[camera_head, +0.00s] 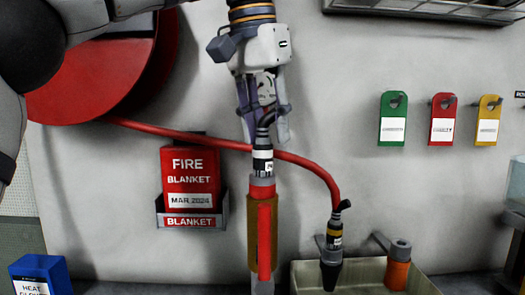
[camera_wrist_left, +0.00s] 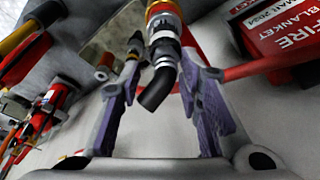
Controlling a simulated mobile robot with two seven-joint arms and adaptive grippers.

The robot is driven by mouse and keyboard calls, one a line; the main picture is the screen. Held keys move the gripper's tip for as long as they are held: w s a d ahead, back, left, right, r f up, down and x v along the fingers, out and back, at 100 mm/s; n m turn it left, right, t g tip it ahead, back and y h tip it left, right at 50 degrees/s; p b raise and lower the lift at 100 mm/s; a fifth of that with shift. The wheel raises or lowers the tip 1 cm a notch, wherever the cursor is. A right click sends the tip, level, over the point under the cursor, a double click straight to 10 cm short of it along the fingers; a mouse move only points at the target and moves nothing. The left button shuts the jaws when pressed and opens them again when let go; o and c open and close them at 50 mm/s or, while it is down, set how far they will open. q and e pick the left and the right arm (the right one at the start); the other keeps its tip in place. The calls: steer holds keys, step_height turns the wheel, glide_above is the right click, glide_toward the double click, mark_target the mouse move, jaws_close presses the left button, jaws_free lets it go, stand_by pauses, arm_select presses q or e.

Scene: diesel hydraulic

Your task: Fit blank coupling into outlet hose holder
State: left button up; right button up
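A black coupling (camera_head: 263,155) with a white label band and a bent black top stands upright above a red and yellow-brown post (camera_head: 253,230). My left gripper (camera_head: 266,122) points down over it, fingers spread on either side of the bent top. In the left wrist view the elbow (camera_wrist_left: 158,90) lies between the open fingers, with gaps on both sides. A similar black coupling (camera_head: 335,232) with a yellow band sits in a grey wall bracket to the right. An orange piece (camera_head: 397,273) is at another grey bracket. I cannot tell which is the outlet hose holder. My right gripper is not in view.
A red hose (camera_head: 220,143) runs from the red reel (camera_head: 100,75) behind my gripper to the right coupling. A fire blanket box (camera_head: 190,180) hangs left. A pale bin (camera_head: 355,280) stands below the brackets. Green, red and yellow tags (camera_head: 441,120) hang at right.

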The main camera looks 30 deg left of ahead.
arm_select(q)
steer(key=shift+f, duration=0.1)
jaws_close()
steer(key=shift+d, duration=0.1)
steer(key=shift+w+v, duration=0.15)
steer(key=shift+v, duration=0.45)
steer(key=shift+w+v, duration=0.15)
steer(key=shift+v, duration=0.45)
steer(key=shift+d+r, duration=0.2)
steer(key=shift+r, duration=0.35)
steer(key=shift+a+r, duration=0.15)
steer(key=shift+r, duration=0.05)
